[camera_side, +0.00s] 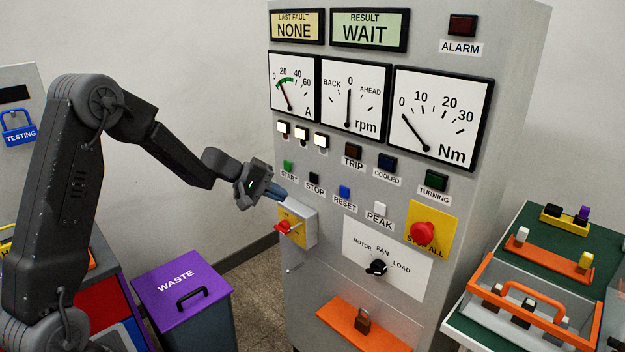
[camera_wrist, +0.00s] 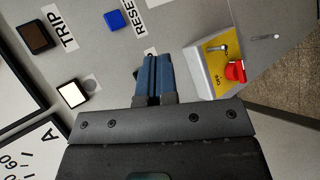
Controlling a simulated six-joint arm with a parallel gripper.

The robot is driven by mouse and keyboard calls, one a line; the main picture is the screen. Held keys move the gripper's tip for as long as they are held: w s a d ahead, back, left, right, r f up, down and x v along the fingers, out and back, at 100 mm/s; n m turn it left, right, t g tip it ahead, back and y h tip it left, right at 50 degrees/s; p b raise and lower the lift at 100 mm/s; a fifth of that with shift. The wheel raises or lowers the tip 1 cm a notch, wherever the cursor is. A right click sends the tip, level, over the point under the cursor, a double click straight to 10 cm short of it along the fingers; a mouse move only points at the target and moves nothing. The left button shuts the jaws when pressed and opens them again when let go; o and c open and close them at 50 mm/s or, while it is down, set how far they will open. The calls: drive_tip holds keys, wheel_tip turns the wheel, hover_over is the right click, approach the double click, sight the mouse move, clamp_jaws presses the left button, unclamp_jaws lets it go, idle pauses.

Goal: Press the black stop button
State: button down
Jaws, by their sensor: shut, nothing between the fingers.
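The black stop button (camera_side: 314,178) is on the grey panel in the side view, above its STOP label (camera_side: 314,190), between the green start button (camera_side: 288,165) and the blue reset button (camera_side: 344,191). My gripper (camera_side: 284,195) is shut and empty, left of and below the stop button in that picture. In the wrist view, my gripper's blue fingers (camera_wrist: 152,64) are together and point at the panel. They hide the stop button there. I cannot tell how far the fingertips are from the panel.
A yellow switch box with a red handle (camera_side: 289,228) juts out just below my fingers; it also shows in the wrist view (camera_wrist: 236,70). A red stop-all knob (camera_side: 423,232) sits further right. The result display (camera_side: 369,30) reads WAIT. A purple waste bin (camera_side: 185,290) stands below my arm.

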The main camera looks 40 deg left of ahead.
sight(314, 178)
drive_tip(key=shift+w+a+f+n, duration=0.3)
drive_tip(key=shift+a+f+n, duration=0.1)
drive_tip(key=shift+a+f, duration=0.3)
drive_tip(key=shift+w+r, duration=0.1)
drive_tip(key=w, duration=0.8)
drive_tip(key=shift+w, duration=0.3)
drive_tip(key=shift+w, duration=0.15)
idle(1.5)
drive_tip(key=shift+w, duration=0.25)
drive_tip(key=shift+w, duration=0.4)
idle(0.7)
drive_tip(key=shift+s, duration=0.85)
